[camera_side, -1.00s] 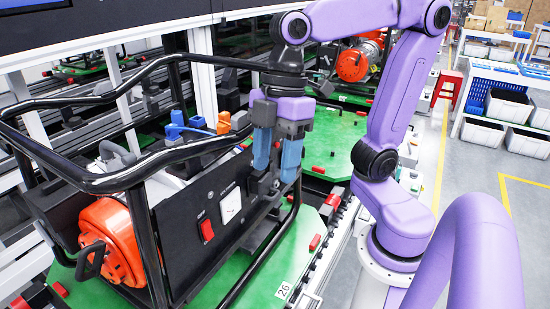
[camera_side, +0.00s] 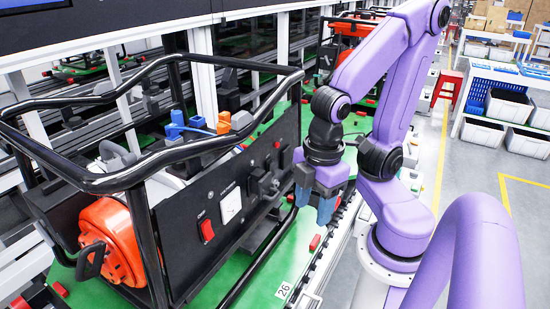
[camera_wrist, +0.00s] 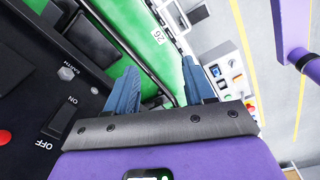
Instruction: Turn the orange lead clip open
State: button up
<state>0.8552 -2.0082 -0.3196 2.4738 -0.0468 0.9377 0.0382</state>
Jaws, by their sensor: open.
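The orange lead clip (camera_side: 224,122) sits on top of the black-framed generator (camera_side: 170,225), at its back right in the side view. A blue clip (camera_side: 174,131) with a blue lead is just left of it. My gripper (camera_side: 315,212) is open and empty, pointing down at the right of the generator's panel, apart from the orange clip and lower in the picture. In the wrist view its two blue-grey fingers (camera_wrist: 159,70) stand apart with green pallet and rail behind. The orange clip is not visible in the wrist view.
The generator's black tubular frame (camera_side: 215,138) surrounds the clips. Its panel carries a red switch (camera_side: 207,230), a white gauge (camera_side: 230,205) and black sockets. The generator stands on a green pallet (camera_side: 262,280) on the conveyor.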

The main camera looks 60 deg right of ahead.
jog(key=w+a+r+n+t+y, duration=0.1)
jog(key=a+r+n+t+y, duration=0.2)
jog(key=a+r, duration=0.8)
jog(key=shift+w+a+r+n+t+y, duration=0.35)
jog(key=shift+r+t+y, duration=0.65)
jog(key=shift+r, duration=1.3)
jog(key=shift+d, duration=0.1)
